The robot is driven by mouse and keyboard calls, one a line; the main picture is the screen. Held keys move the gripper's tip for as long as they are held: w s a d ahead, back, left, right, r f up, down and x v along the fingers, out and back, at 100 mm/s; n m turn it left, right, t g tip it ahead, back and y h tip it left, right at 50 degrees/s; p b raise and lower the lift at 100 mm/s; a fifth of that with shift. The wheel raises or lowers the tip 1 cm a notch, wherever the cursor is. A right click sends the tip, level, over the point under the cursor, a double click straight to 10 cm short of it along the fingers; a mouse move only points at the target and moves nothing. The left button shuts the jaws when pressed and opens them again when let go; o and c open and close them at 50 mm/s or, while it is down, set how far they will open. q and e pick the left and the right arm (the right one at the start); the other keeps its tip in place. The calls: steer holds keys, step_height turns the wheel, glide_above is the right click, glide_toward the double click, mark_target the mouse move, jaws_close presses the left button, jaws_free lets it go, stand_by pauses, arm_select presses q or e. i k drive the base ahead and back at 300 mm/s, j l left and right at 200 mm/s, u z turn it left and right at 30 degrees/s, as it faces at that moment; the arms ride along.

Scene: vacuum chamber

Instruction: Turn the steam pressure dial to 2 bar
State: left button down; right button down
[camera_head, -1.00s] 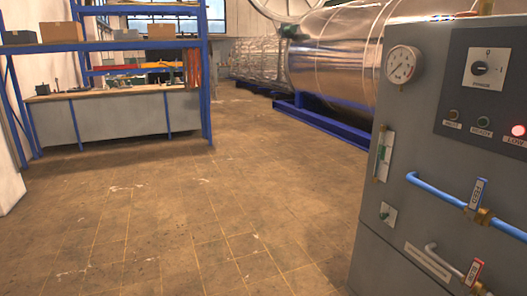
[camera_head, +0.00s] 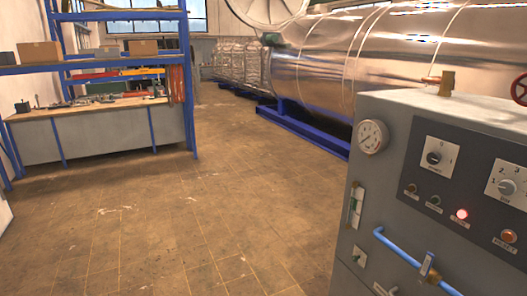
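A grey control cabinet (camera_head: 400,160) stands at the right. On its dark panel, a white-plated dial (camera_head: 508,186) with a black knob and number marks sits at the right edge, partly cut off; its label is too small to read. Another black knob on a white plate (camera_head: 436,157) sits to its left. A round white pressure gauge (camera_head: 372,137) is on the cabinet's left part. Neither of my grippers shows in the view.
Several small indicators, one a lit red lamp (camera_head: 461,215), sit below the knobs. A blue pipe with a valve handle (camera_head: 428,267) sticks out from the cabinet front. A blue shelf unit (camera_head: 188,90) stands at the left. A large silver tank (camera_head: 330,70) lies behind. The tiled floor (camera_head: 190,225) between is open.

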mark_target(506, 187)
steer(key=z, duration=1.45)
